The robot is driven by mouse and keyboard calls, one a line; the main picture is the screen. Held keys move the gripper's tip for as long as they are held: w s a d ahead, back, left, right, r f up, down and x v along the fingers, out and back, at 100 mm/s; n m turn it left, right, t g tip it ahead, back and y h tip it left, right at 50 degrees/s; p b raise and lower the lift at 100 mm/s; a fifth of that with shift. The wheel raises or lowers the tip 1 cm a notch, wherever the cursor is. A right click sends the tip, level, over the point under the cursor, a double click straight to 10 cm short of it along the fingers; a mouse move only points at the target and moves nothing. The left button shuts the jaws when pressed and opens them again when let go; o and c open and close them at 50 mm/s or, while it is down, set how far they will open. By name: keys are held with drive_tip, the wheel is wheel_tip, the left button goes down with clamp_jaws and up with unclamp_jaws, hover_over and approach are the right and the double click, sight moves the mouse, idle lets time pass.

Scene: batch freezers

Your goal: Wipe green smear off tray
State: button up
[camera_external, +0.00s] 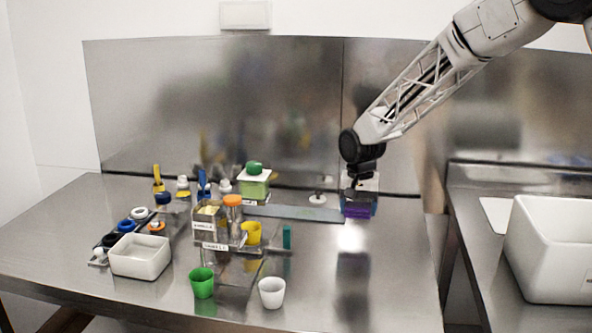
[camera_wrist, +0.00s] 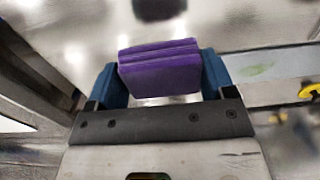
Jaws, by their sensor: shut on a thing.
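My gripper (camera_external: 358,196) is shut on a purple block (camera_external: 357,211), which looks like a folded cloth or sponge. In the wrist view the purple block (camera_wrist: 160,68) sits between the two blue fingers of my gripper (camera_wrist: 163,80). The block is near the right end of a flat grey tray (camera_external: 295,212) at the back of the steel table; I cannot tell if it touches anything. I cannot make out the smear in the external view.
A green-lidded container (camera_external: 255,186) stands behind the tray's left part. A rack with an orange-capped jar (camera_external: 233,208), a green cup (camera_external: 202,283), a white cup (camera_external: 272,292) and a white bin (camera_external: 141,257) stand left and in front. The table's right front is clear.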

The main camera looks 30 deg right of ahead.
drive_tip(key=w+a+r, duration=0.1)
drive_tip(key=w+r, duration=0.1)
drive_tip(key=w, duration=1.3)
drive_tip(key=shift+a+r, duration=0.15)
drive_tip(key=shift+a, duration=0.1)
